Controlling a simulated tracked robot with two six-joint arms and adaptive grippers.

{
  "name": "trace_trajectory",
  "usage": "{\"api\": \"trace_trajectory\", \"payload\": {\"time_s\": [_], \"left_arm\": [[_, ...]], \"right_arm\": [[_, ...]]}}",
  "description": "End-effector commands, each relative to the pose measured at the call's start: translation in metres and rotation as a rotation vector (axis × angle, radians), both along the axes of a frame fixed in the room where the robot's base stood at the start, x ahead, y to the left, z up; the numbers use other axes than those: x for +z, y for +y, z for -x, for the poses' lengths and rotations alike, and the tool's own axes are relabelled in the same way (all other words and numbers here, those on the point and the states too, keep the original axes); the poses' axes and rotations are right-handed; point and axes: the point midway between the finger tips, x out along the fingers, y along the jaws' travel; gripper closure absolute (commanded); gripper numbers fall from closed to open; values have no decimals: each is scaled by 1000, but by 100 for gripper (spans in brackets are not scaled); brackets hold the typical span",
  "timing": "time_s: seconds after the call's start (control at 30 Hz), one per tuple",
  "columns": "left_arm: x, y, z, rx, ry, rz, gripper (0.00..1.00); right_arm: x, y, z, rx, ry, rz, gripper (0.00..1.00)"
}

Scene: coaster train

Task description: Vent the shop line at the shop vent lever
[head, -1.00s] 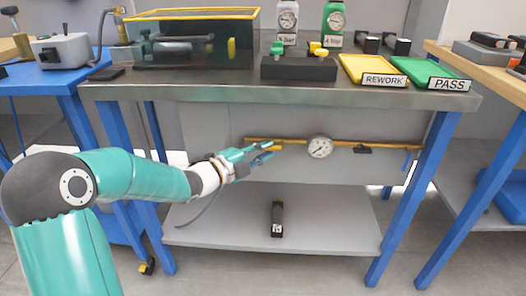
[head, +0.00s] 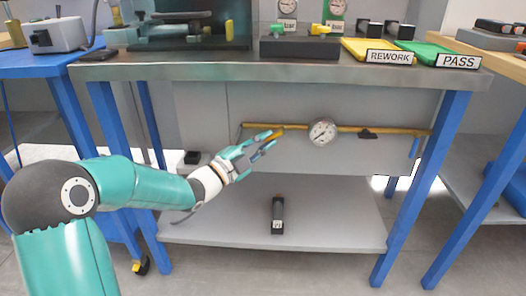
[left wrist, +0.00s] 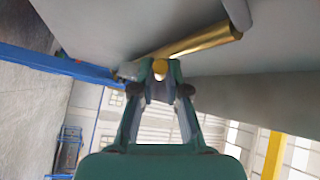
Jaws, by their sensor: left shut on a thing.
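A brass pipe (head: 355,129) runs along the panel under the steel bench, with a round white gauge (head: 322,132) on it. Its needle is too small to read. My left gripper (head: 268,140) is at the left part of the pipe, left of the gauge. In the left wrist view, its fingers (left wrist: 160,75) are shut on a yellow rounded end (left wrist: 160,68), which looks like the handle of the shop vent lever. The brass pipe (left wrist: 200,40) passes just above the fingertips there. How the handle joins the pipe is hidden. My right gripper is not in view.
A dark fitting (head: 368,134) sits on the pipe right of the gauge. The grey lower shelf (head: 340,215) holds a small black block (head: 278,215). Blue bench legs (head: 425,180) stand either side. The bench top (head: 200,71) overhangs my left gripper.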

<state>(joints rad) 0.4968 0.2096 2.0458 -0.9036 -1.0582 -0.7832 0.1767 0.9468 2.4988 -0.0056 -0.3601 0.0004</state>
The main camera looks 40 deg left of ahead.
Motion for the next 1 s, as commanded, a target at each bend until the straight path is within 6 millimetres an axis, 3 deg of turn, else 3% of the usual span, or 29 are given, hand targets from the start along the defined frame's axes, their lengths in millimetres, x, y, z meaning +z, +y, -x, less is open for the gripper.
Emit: {"api": "trace_trajectory", "payload": {"time_s": [0.03, 0.17, 1.0], "left_arm": [[-12, -3, -1, -4, -15, 42, 100], [-15, -5, -2, -4, -76, 148, 100], [-32, -31, -18, -4, -474, 798, 100]], "right_arm": [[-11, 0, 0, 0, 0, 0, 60], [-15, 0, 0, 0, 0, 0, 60], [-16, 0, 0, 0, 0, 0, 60]]}}
